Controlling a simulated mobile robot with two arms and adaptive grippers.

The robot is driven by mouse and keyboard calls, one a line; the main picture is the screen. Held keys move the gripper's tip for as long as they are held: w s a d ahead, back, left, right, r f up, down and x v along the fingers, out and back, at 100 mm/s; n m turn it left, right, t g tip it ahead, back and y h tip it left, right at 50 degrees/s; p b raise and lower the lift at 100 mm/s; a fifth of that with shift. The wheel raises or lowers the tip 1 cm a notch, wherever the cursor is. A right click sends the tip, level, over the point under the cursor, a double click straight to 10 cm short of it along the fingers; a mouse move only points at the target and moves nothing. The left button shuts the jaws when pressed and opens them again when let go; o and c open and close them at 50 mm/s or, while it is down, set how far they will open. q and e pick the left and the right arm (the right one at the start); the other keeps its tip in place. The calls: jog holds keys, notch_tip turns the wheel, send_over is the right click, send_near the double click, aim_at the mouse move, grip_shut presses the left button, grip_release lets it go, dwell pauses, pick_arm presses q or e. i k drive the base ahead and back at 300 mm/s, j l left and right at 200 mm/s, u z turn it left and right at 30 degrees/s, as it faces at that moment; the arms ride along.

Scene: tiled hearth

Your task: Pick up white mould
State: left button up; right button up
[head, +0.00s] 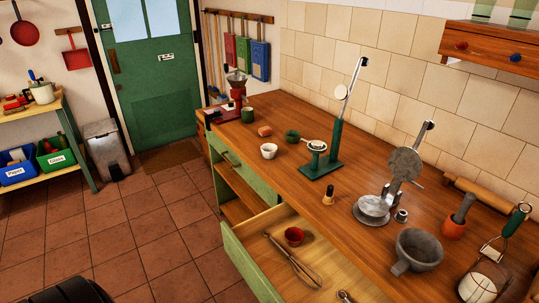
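The white mould (268,151) is a small white cup standing upright on the wooden counter (330,215), near its front edge. A green mould (292,136) stands to its right and a little behind. A red mould (294,236) sits in the open drawer below. Neither of my grippers is in view.
A green stand press (334,145) rises to the right. The open drawer (250,262) juts out in front of the counter and holds a whisk (291,262).

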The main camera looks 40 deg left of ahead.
aim_at(268, 150)
jog(key=i+j, duration=0.1)
jog(key=j, duration=0.55)
jog(key=i+j, duration=0.1)
jog(key=j, duration=0.6)
jog(key=i+j, duration=0.1)
jog(key=j, duration=0.55)
